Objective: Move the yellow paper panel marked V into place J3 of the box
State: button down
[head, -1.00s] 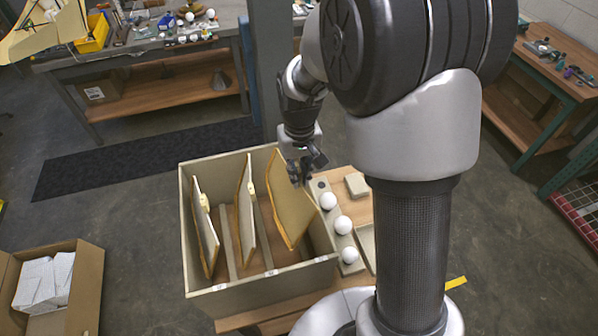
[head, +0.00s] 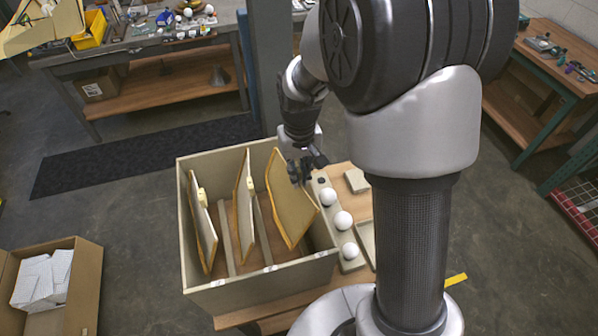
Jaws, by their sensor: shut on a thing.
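The open grey box (head: 232,290) stands on a low wooden table. Three tan panels with yellow edges are in it. No V or J3 marking is readable; small white labels sit on the front rim.
A strip with three white balls (head: 343,221) lies right of the box, with a small block (head: 357,181) behind it. A cardboard box (head: 85,285) with white packets stands at lower left. A workbench (head: 150,50) stands behind.

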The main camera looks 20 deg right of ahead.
jog(key=shift+f+b, duration=0.45)
jog(key=shift+f, duration=0.15)
dwell(1.0)
jog(key=shift+w, duration=0.15)
jog(key=c, duration=2.1)
grip_release()
jog(key=o, duration=0.5)
notch_tip(320, 180, up, 12)
jog(key=s+f+t+b, duration=0.1)
jog(key=s+f+b, duration=0.1)
jog(key=s+b, duration=0.2)
jog(key=s+f+t+b, duration=0.2)
jog(key=s+b, duration=0.3)
jog(key=s, duration=0.5)
jog(key=s+f+t+b, duration=0.1)
jog(key=s+f+b, duration=0.2)
jog(key=s, duration=0.4)
jog(key=shift+s+f+t+b, duration=0.15)
jog(key=shift+f+t+b, duration=0.15)
jog(key=shift+b, duration=0.6)
